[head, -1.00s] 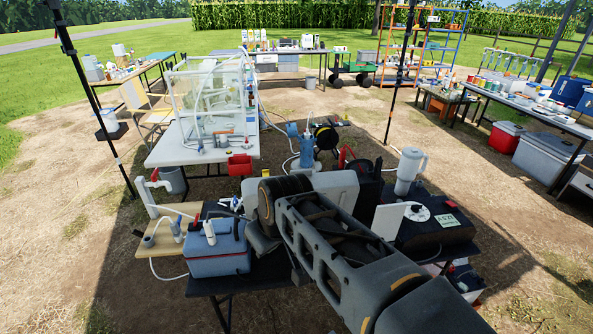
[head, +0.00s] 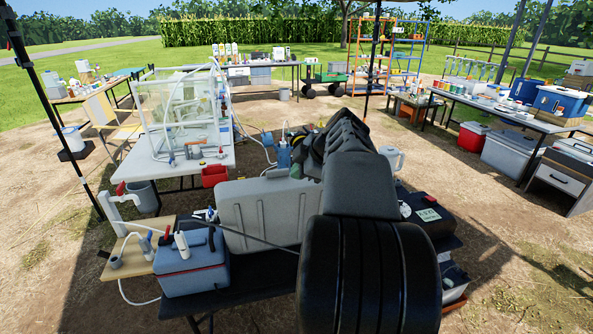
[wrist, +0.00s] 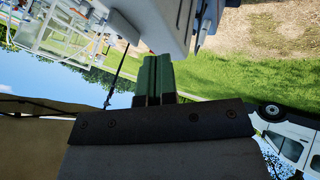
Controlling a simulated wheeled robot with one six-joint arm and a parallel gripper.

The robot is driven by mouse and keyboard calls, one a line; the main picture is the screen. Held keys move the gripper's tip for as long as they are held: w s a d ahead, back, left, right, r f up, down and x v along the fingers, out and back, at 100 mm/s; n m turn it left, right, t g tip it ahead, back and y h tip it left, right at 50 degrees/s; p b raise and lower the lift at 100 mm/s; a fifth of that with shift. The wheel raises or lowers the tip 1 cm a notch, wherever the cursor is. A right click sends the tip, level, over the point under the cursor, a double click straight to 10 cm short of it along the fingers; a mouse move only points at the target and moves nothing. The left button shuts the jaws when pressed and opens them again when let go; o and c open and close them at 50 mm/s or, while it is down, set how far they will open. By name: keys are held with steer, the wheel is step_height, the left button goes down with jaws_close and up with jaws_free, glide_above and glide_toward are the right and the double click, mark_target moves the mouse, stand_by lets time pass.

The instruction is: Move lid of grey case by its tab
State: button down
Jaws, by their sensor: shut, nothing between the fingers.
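The grey case (head: 262,212) shows in the head view as a broad ribbed grey panel standing behind the blue cooler. My arm hides its right end. I cannot make out the tab or tell how the lid sits. In the wrist view, my gripper (wrist: 154,64) shows as green fingers, shut together and holding nothing. A pale grey surface lies just beyond the fingertips there; I cannot tell whether it is the case or whether they touch. In the head view, the gripper is mostly hidden by my arm near the case's upper right end.
A blue cooler (head: 191,264) stands at the front left of the black table, beside a wooden board (head: 133,257) with pipe fittings. A black case (head: 428,214) and a white jug (head: 389,158) are right of my arm. A glove box (head: 182,110) stands behind.

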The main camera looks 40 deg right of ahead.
mark_target(276, 179)
steer(key=p+x, duration=0.1)
steer(key=x, duration=0.5)
steer(key=shift+w+a+f, duration=0.1)
steer(key=shift+w+f, duration=0.1)
steer(key=w+p, duration=0.1)
steer(key=w+d+p, duration=0.1)
steer(key=shift+w, duration=0.35)
steer(key=shift+w+d, duration=0.35)
steer(key=shift+w, duration=0.25)
